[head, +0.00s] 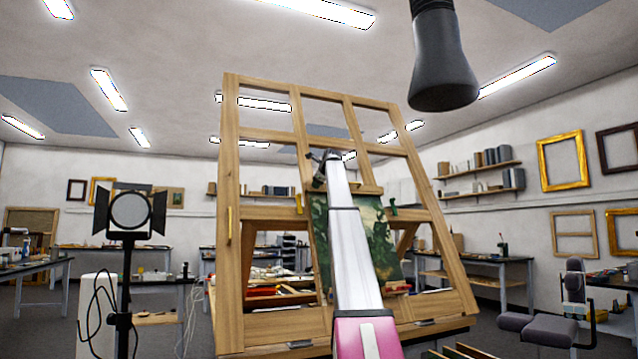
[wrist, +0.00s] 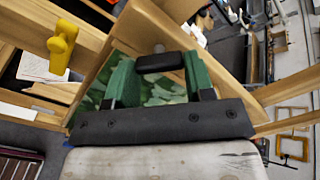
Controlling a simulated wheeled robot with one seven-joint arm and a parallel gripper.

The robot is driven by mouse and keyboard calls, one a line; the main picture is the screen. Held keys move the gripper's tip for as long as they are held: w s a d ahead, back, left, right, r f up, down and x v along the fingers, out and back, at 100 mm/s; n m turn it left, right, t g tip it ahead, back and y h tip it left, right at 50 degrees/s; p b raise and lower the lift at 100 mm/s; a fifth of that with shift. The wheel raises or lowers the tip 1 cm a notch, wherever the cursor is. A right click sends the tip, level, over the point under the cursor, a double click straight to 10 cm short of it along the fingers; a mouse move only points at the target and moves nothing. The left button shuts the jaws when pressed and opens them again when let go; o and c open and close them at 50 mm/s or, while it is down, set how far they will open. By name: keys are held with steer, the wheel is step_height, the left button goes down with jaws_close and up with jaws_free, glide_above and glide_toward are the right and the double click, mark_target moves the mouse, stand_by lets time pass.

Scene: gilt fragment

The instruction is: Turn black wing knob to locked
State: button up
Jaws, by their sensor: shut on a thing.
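The black wing knob (wrist: 162,62) shows in the wrist view as a dark bar between the two green fingers of my gripper (wrist: 160,74). The fingers are shut on it, one at each end. Its shaft is mostly hidden, and I cannot read any locked mark. In the head view my gripper (head: 320,160) is up at the middle of the wooden easel frame (head: 232,200), above a dark green painting (head: 374,235). The knob cannot be made out there.
A yellow wing knob (wrist: 62,47) stands on the wood to the left in the wrist view. A green knob (head: 392,207) is on the frame right of my arm. A dark lamp head (head: 440,65) hangs at upper right. A studio light (head: 130,212) stands left.

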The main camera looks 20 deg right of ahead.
steer(key=shift+s+a+f+m, duration=0.1)
steer(key=shift+f+m, duration=0.05)
steer(key=shift+m, duration=4.75)
steer(key=o, duration=0.9)
steer(key=v, duration=1)
steer(key=shift+s+r, duration=0.3)
